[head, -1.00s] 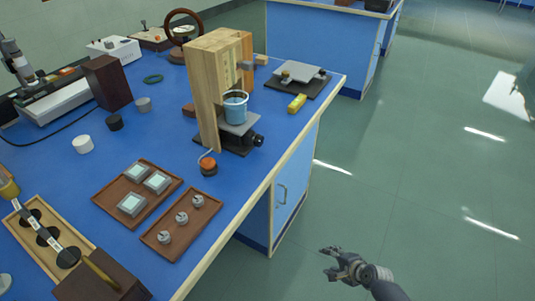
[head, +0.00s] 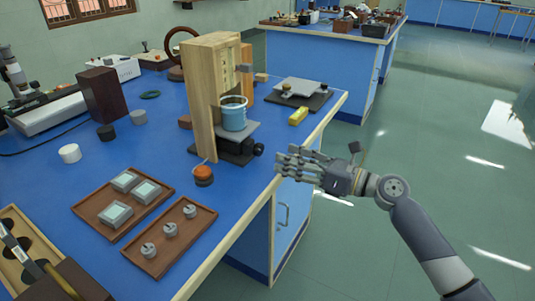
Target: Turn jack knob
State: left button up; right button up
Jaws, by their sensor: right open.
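A small lab jack (head: 239,138) with a grey top plate stands at the foot of a tall wooden frame (head: 205,95) on the blue bench. A light blue cup (head: 234,113) sits over the jack's plate. The jack's black knob (head: 258,149) sticks out on its right side, toward the bench edge. My right gripper (head: 284,164) is open and empty, just right of the knob and apart from it, near the bench's edge. My left gripper is not in view.
An orange-topped round item (head: 203,174) stands in front of the jack. Brown trays (head: 170,236) hold small parts at the front. Open floor lies right of the bench (head: 95,170).

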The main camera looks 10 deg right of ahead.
aim_at(261, 150)
jog(key=x, duration=0.6)
jog(key=shift+d+f, duration=0.1)
jog(key=shift+w+a+b, duration=0.3)
jog(key=shift+w+a, duration=0.05)
jog(key=shift+a, duration=0.1)
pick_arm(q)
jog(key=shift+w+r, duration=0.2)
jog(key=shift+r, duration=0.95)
pick_arm(e)
jog(key=c, duration=1.1)
